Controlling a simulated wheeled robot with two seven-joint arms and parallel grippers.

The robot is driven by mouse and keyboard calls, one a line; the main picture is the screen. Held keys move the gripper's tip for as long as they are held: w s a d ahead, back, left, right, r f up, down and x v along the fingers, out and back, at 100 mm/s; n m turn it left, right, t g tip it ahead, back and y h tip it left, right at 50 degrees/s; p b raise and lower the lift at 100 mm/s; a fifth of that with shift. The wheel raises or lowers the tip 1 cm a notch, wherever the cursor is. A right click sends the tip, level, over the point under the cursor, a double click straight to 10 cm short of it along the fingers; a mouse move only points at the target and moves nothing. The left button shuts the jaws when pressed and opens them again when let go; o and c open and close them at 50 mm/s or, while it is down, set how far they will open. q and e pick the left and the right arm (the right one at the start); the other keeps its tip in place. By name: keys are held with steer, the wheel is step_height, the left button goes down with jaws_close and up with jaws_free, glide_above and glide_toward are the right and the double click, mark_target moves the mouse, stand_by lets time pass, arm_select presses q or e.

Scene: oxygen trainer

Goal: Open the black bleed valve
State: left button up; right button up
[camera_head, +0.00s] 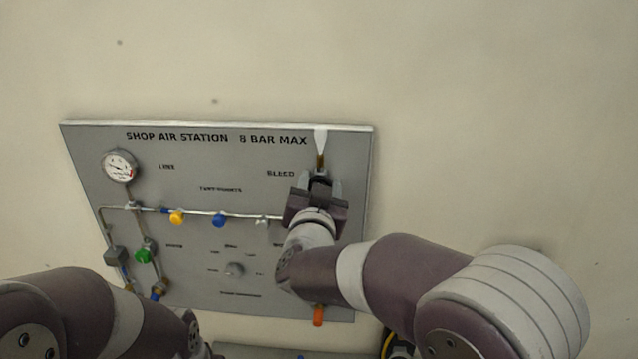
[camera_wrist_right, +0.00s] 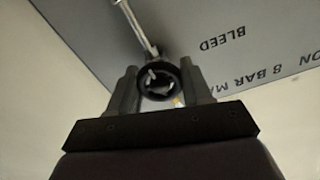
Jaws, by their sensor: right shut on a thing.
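The black bleed valve knob (camera_wrist_right: 160,82) shows in the right wrist view as a dark round knob beside the BLEED label on the grey panel. My right gripper (camera_wrist_right: 160,90) is shut on it, one finger on each side. In the head view my right gripper (camera_head: 319,188) is at the upper right of the panel, under the white nozzle, and hides most of the knob. My left arm shows at the lower left of the head view, but its gripper fingers are not in view.
The grey panel (camera_head: 200,180) is on a pale wall. It carries a gauge (camera_head: 119,165), a pipe with a yellow knob (camera_head: 177,217) and a blue knob (camera_head: 220,220), a green knob (camera_head: 146,251) and a grey dial (camera_head: 235,269). An orange part (camera_head: 319,316) is below my right arm.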

steer(key=shift+r, duration=0.2)
steer(key=o, duration=1)
steer(key=shift+o, duration=0.2)
steer(key=shift+s+f, duration=0.15)
steer(key=shift+s, duration=0.1)
steer(key=s+b, duration=0.4)
steer(key=s, duration=0.8)
steer(key=shift+a+b, duration=0.35)
steer(key=shift+a, duration=0.1)
